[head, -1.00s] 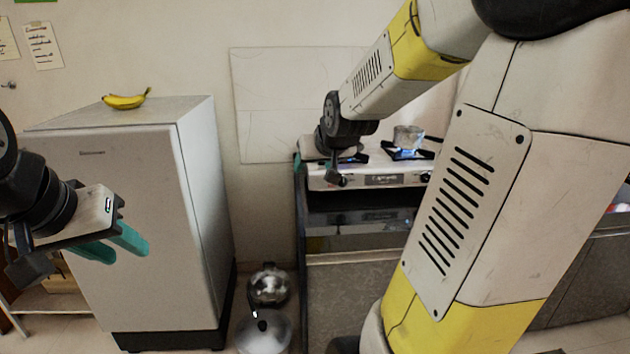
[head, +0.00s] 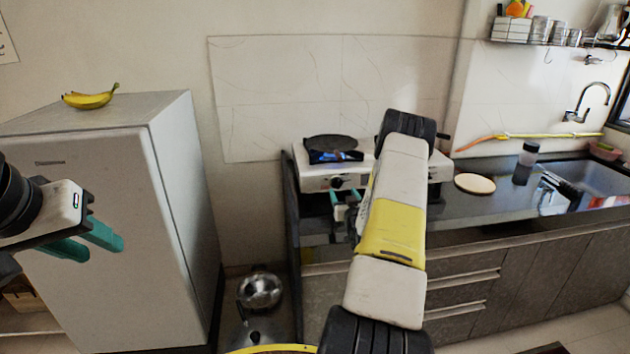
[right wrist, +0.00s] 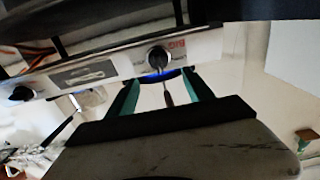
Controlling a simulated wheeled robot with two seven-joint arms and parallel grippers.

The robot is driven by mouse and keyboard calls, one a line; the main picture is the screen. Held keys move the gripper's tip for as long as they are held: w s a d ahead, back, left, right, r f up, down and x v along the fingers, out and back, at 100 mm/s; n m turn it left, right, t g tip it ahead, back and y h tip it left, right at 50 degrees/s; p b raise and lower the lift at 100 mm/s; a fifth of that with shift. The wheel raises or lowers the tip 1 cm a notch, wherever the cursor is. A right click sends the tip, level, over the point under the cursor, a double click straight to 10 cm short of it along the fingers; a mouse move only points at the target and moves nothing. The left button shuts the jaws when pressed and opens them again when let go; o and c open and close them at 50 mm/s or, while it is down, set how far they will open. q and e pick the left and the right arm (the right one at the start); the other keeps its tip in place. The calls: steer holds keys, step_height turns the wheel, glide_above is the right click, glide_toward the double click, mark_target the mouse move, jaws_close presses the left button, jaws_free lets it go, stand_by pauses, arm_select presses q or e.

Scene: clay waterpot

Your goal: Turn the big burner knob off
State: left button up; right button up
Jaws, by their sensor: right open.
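The white gas stove (head: 315,177) stands on the counter in the head view. A dark pan-like round top (head: 330,142) sits over its left burner, with blue flame below. A dark knob (head: 336,183) is on the stove's front panel. In the right wrist view a black knob (right wrist: 158,57) has red lettering beside it and a blue glow at its edge; another knob (right wrist: 21,93) is at left. My right gripper (right wrist: 162,79) is open, its teal fingertips apart around the near knob's position, contact unclear. My left gripper (head: 88,240) is open and empty before the fridge.
A fridge (head: 95,190) with bananas (head: 91,97) on top stands at left. Metal pots (head: 260,291) are on the floor between fridge and counter. A round board (head: 474,184), a dark cup (head: 525,163) and the sink (head: 588,178) lie right of the stove. My right arm hides the stove's right part.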

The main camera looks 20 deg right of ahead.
mark_target(338, 184)
steer(key=x, duration=0.7)
steer(key=shift+w+d, duration=0.15)
steer(key=shift+w, duration=0.2)
steer(key=shift+c, duration=0.4)
jaws_close()
